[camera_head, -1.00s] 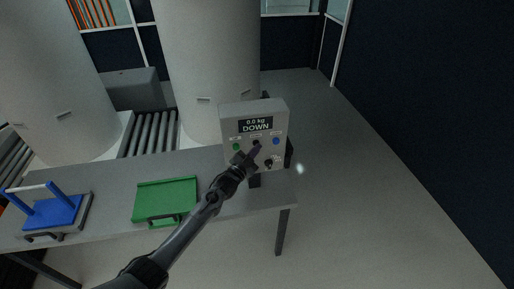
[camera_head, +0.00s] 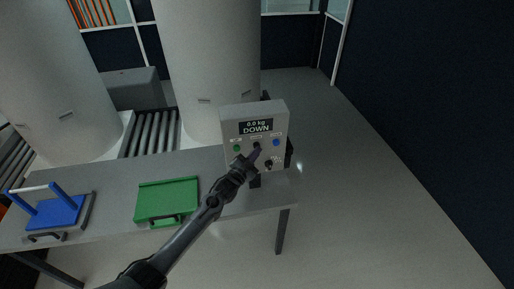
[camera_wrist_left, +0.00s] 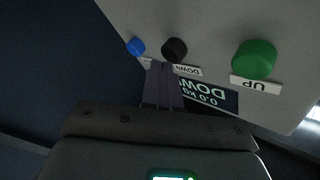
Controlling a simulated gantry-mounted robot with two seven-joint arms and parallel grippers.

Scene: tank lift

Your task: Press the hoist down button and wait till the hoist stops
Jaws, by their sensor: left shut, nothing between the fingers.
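The hoist control box (camera_head: 231,127) stands on the right end of the table, its display (camera_head: 256,127) reading "0.0 kg DOWN". It has a green button (camera_head: 237,148), a black button (camera_head: 256,144) and a blue button (camera_head: 276,142). In the left wrist view the black button (camera_wrist_left: 174,50) is labelled DOWN and the green one (camera_wrist_left: 255,60) UP. My left gripper (camera_head: 257,151) is shut and empty, its tips just by the black button. In the left wrist view the fingertips (camera_wrist_left: 159,66) lie beside that button; I cannot tell whether they touch it. My right gripper is not in view.
A green tray (camera_head: 166,200) and a blue-handled item (camera_head: 58,212) lie on the grey table (camera_head: 115,175). Large pale tanks (camera_head: 208,60) and a roller conveyor (camera_head: 152,135) stand behind. The floor right of the table is clear.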

